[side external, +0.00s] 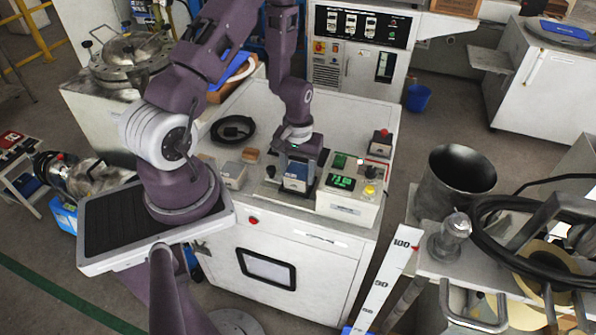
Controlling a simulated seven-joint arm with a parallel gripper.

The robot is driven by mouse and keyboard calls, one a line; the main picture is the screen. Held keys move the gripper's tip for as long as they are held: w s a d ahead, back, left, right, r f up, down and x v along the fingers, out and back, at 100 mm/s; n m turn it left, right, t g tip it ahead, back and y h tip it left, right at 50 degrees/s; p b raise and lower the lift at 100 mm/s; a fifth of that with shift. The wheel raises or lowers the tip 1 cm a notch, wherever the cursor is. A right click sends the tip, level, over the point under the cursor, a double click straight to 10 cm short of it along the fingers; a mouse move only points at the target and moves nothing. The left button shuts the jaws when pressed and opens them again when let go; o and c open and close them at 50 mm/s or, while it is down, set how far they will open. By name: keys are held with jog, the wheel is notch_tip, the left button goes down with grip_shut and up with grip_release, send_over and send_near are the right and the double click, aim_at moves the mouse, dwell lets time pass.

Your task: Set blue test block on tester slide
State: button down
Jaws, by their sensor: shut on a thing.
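My gripper (297,164) points down over the white bench cabinet, at the left side of the tester. It is shut on the blue test block (295,178), whose blue and pale face shows just below the gripper body. The fingers are mostly hidden. The tester (352,204) is a pale box with a green lit display, a yellow knob and a red button. A dark low base, which may be the tester slide (282,197), lies under and around the block. I cannot tell whether the block touches it or hangs just above.
A black round dish (233,129), a small orange-brown block (250,155) and a grey box (233,175) sit left of the gripper on the bench top. A dark metal pot (458,180) and a cart with black hose stand at right. A control cabinet (360,50) stands behind.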

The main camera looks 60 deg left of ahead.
jog(key=shift+f, duration=0.15)
dwell(0.3)
jog(key=shift+c, duration=2.2)
grip_release()
jog(key=o, duration=0.4)
jog(key=shift+r, duration=3)
